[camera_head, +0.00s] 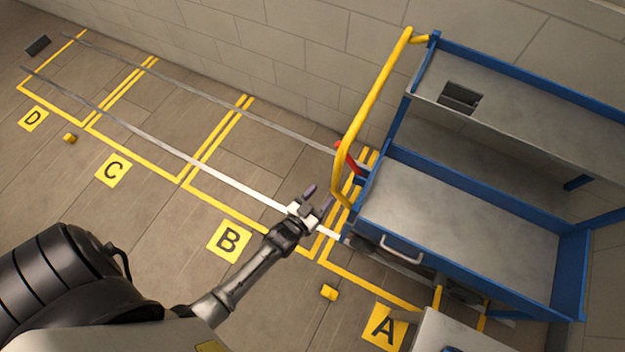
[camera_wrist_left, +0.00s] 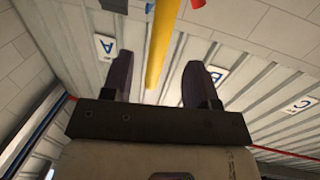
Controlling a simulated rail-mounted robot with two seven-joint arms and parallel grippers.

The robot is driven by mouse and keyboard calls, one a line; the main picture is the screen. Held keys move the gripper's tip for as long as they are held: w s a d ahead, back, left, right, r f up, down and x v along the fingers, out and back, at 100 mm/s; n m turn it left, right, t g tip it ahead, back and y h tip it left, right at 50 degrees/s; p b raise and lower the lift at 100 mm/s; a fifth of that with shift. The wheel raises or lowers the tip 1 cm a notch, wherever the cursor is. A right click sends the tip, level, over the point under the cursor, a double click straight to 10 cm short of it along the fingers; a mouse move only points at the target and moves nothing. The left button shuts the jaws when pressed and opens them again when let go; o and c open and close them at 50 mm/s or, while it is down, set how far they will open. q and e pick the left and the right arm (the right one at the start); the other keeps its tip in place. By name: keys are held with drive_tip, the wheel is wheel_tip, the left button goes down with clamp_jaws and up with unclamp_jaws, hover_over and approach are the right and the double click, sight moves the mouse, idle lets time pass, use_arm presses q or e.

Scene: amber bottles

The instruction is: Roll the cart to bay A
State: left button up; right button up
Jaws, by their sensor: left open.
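The cart (camera_head: 460,215) stands at the right in the head view, with blue frame, grey shelves and a yellow handle (camera_head: 372,100) at its left end. A red lever (camera_head: 345,160) sits by the handle. The bay A sign (camera_head: 384,327) lies on the floor before the cart. The cart's left part overlaps bay A's lines; its right part reaches beyond them. My left gripper (camera_head: 319,197) is open, just left of the handle's lower part, with a small gap. In the left wrist view the yellow handle (camera_wrist_left: 163,40) shows between the fingers. My right gripper is out of view.
Bays B (camera_head: 229,241), C (camera_head: 111,170) and D (camera_head: 33,118) run leftward, empty. Two grey rails (camera_head: 200,163) cross them. Small yellow blocks (camera_head: 328,292) lie on the floor, and a dark block (camera_head: 38,45) is at far left. A block wall (camera_head: 300,60) stands behind.

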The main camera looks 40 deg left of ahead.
use_arm(q)
drive_tip(key=shift+s+d, duration=0.1)
drive_tip(key=shift+s, duration=1.6)
wheel_tip(320, 180, down, 7)
drive_tip(key=s+g, duration=0.3)
drive_tip(key=g, duration=0.5)
drive_tip(key=s+r+m+g, duration=0.2)
drive_tip(key=s+r+g, duration=0.4)
drive_tip(key=s+r, duration=0.85)
wheel_tip(320, 180, up, 25)
drive_tip(key=p, duration=2.5)
drive_tip(key=shift+a+r+h, duration=0.15)
drive_tip(key=shift+a+h, duration=0.05)
drive_tip(key=shift+h, duration=0.2)
